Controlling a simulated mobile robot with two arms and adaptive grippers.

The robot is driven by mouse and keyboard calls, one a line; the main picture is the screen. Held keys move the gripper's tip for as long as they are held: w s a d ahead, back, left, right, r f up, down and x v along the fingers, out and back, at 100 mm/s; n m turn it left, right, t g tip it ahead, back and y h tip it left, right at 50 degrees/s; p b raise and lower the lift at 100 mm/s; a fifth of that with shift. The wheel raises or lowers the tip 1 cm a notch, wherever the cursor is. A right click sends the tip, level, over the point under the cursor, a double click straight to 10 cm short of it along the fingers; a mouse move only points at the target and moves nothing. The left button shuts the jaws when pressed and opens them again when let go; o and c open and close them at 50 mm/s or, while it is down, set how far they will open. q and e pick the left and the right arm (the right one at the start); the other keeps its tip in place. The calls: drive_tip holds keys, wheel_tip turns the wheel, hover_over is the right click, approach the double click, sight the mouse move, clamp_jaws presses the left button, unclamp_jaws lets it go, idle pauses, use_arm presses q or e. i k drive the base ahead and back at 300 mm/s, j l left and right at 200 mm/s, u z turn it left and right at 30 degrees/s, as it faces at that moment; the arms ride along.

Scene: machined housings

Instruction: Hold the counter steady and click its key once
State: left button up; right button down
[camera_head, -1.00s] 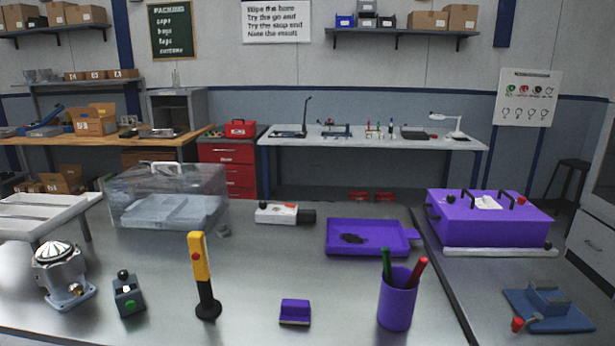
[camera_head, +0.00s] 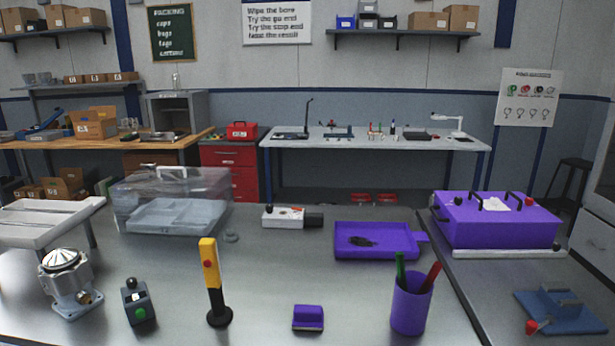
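A small dark grey box with a green button and a black knob (camera_head: 138,303) stands on the steel table at the front left; it looks like the counter, with the green button (camera_head: 140,314) facing me as its likely key. Any reading on it is too small to make out. It stands free, with nothing touching it. Neither of my grippers is in view.
A machined metal housing (camera_head: 68,285) stands left of the box, and a yellow post on a black base (camera_head: 211,275) right of it. A purple block (camera_head: 308,317), purple pen cup (camera_head: 409,305), purple tray (camera_head: 378,253) and clear case (camera_head: 172,222) share the table.

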sight(141, 313)
drive_tip(key=i+j, duration=0.1)
drive_tip(key=j, duration=0.45)
drive_tip(key=i+j, duration=0.1)
drive_tip(key=j, duration=0.4)
drive_tip(key=i+j+z, duration=0.1)
drive_tip(key=j, duration=0.45)
drive_tip(key=i+j, duration=0.1)
drive_tip(key=j, duration=0.4)
drive_tip(key=j+z, duration=0.2)
drive_tip(key=i+z, duration=0.1)
drive_tip(key=z, duration=0.25)
